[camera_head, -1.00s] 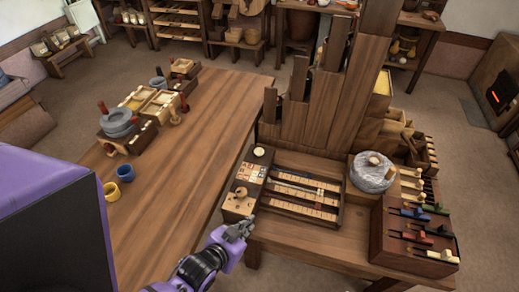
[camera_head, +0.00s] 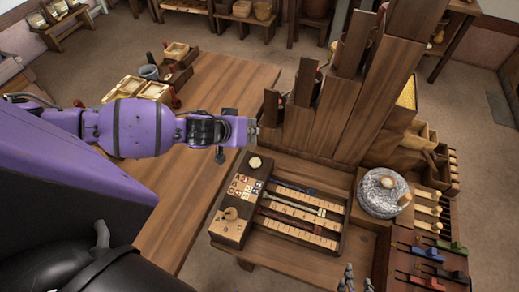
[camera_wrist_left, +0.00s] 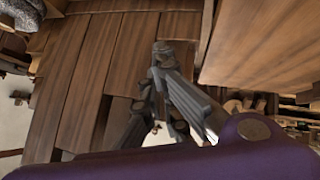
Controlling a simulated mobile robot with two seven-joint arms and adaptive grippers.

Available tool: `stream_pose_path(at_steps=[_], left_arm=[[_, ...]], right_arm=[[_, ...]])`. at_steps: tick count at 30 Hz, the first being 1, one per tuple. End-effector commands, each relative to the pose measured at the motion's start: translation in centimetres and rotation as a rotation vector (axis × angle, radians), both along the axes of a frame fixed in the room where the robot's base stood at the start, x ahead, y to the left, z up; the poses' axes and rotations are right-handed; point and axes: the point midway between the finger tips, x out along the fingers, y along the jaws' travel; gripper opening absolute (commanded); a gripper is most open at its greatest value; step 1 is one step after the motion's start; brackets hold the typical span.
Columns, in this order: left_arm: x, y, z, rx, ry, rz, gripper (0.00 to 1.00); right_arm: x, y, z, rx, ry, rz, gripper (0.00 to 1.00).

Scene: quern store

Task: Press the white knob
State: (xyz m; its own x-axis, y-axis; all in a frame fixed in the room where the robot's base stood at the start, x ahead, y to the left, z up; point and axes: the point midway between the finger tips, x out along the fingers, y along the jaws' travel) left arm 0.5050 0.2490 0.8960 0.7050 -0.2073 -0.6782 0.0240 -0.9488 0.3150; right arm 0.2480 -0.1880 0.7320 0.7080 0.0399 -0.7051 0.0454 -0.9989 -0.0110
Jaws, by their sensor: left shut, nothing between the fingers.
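The box carries patterned square tiles and a tan knob (camera_head: 230,213) nearer me. My left gripper (camera_head: 250,132) is at the end of the purple arm reaching in from the left. In the picture it is just above the white knob; a touch cannot be made out. Its fingers (camera_wrist_left: 172,52) are shut and empty in the left wrist view, where I cannot make out the knob. My right gripper (camera_head: 355,278) shows only in part at the bottom edge.
Tall wooden boards (camera_head: 320,125) stand just behind the box. A slotted tray (camera_head: 300,218) lies right of it, then a round grey stone (camera_head: 382,192) and a rack of coloured levers (camera_head: 430,262). A long table (camera_head: 225,85) is at the left, partly under my arm.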

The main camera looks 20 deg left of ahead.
Motion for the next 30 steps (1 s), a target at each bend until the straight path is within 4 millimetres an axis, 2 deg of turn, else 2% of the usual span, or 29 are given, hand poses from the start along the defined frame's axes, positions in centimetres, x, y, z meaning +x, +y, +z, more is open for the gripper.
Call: stream_pose_path(at_steps=[2, 9, 15, 23, 30], left_arm=[[-0.7, 0.0, -0.8, -0.079, 0.046, 0.088, 0.0], [-0.7, 0.3, -0.9, -0.216, 0.092, 0.241, 0.0], [-0.7, 0.3, -0.9, -0.235, 0.096, 0.26, 0.0], [-0.7, 0.3, -1.0, -0.234, 0.096, 0.259, 0.0], [-0.7, 0.3, -3.1, -0.233, 0.095, 0.26, 0.0]], right_arm=[[-0.1, 0.0, -0.1, 0.0, 0.002, 0.0, 0.4], [-0.3, -0.1, -0.1, 0.0, 0.005, -0.001, 0.4], [-0.9, -0.2, -0.4, -0.001, 0.016, -0.004, 0.4], [-0.5, -0.1, -0.3, 0.0, 0.009, -0.003, 0.4], [-0.3, -0.1, -0.2, -0.001, 0.007, -0.002, 0.4]])
